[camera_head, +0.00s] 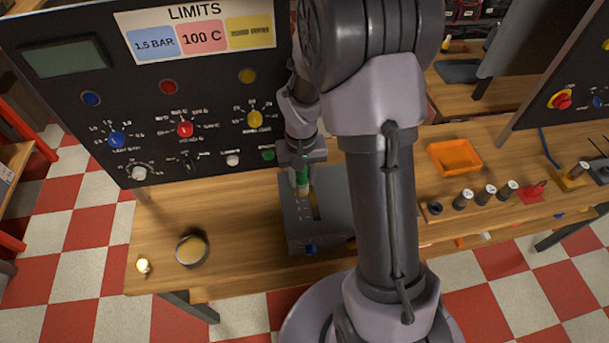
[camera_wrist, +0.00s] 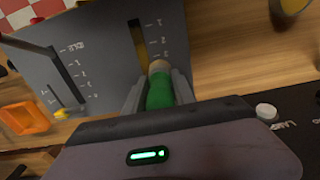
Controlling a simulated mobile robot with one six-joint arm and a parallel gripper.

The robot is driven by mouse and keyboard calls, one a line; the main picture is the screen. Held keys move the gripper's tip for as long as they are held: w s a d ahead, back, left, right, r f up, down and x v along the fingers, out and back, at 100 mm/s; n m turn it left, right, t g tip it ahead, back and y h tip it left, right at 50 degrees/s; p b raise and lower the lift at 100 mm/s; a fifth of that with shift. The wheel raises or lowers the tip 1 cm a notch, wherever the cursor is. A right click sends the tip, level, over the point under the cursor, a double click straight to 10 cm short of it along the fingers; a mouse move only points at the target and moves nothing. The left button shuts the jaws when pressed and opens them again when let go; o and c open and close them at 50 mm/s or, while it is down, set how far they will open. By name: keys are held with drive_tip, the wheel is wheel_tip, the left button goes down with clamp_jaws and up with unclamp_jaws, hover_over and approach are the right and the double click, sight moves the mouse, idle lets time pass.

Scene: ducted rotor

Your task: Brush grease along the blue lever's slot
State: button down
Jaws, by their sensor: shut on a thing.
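My gripper (camera_head: 302,178) is shut on the green handle of a brush (camera_wrist: 160,90), which points down at the grey lever panel. The brush's pale lower end is by one end of a slot (camera_wrist: 139,42) with scale marks; I cannot tell whether it touches. The slot (camera_head: 315,206) shows a yellowish strip inside. A blue lever knob (camera_head: 311,249) is at the panel's near edge, in line with this slot. My arm hides the panel's right part in the head view. A round tin with yellowish content (camera_head: 192,250) stands on the bench to the left.
A black control panel (camera_head: 150,90) with knobs stands behind. The wrist view shows a second slot (camera_wrist: 66,82) and a yellow knob (camera_wrist: 62,114). An orange tray (camera_head: 455,157) and several small cylinders (camera_head: 486,194) are on the right. A small pale knob (camera_head: 143,265) lies front left.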

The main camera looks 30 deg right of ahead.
drive_tip(key=r+p, duration=0.1)
drive_tip(key=r, duration=0.2)
drive_tip(key=shift+s+d+p, duration=0.1)
drive_tip(key=shift+d+p, duration=0.2)
drive_tip(key=shift+p, duration=0.1)
drive_tip(key=shift+r+p, duration=1.4)
drive_tip(key=shift+r, duration=0.45)
